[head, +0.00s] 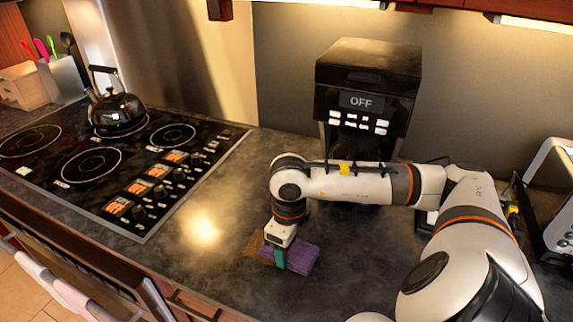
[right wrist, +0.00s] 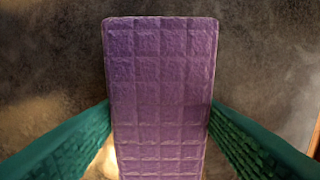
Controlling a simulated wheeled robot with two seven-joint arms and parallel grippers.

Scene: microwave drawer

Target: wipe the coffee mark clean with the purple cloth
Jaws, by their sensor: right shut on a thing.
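The purple cloth (head: 301,258) lies at the counter surface in the head view, under and to the right of my right gripper (head: 280,258). In the right wrist view the cloth (right wrist: 160,85) is a quilted purple block between the two green fingers of the right gripper (right wrist: 160,125), which is shut on it. A brownish patch, seemingly the coffee mark (head: 255,244), shows on the dark counter just left of the gripper. Part of it may be hidden by the gripper and cloth. My left gripper is not in view.
A black coffee machine (head: 366,95) reading OFF stands behind my right arm. A stove (head: 105,165) with a black kettle (head: 118,112) is on the left. A silver appliance (head: 550,200) stands at the right edge. The counter (head: 200,240) left of the gripper is clear.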

